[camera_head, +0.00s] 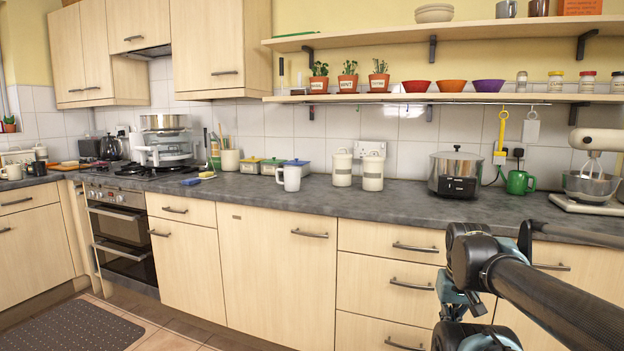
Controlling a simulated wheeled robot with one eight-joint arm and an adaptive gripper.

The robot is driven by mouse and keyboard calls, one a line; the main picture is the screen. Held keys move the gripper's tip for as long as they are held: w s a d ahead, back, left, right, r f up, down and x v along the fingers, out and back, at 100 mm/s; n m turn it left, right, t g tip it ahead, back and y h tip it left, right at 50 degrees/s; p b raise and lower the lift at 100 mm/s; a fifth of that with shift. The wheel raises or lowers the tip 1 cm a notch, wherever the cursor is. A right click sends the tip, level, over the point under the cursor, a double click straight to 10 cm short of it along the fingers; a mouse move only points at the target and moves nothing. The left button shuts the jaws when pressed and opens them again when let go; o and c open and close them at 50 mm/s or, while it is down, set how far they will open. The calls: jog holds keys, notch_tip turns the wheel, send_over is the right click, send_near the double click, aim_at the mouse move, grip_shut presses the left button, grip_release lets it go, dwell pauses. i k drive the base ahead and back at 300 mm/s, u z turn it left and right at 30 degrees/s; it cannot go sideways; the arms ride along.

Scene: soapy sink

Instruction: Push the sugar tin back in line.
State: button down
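Two cream lidded canisters stand upright on the grey counter, in front of the white tiles. The left canister (342,168) stands a little further back. The right canister (373,172) stands a little nearer the front edge. They look like the tins of the task, but their lettering is too small to read, so I cannot tell which is sugar. My arm comes in from the lower right, in front of the drawers and well apart from both canisters. I cannot make out my gripper's fingers anywhere in view.
A white mug (290,178) and small tins with yellow, green and blue lids (296,166) stand to the left. A steel pot cooker (455,174) stands to the right, then a green watering can (519,182). The counter (400,205) before the canisters is clear. Shelves hang above.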

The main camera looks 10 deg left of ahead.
aim_at(342, 169)
jog(key=u, duration=2.45)
jog(key=i, duration=1.4)
jog(key=z, duration=2.4)
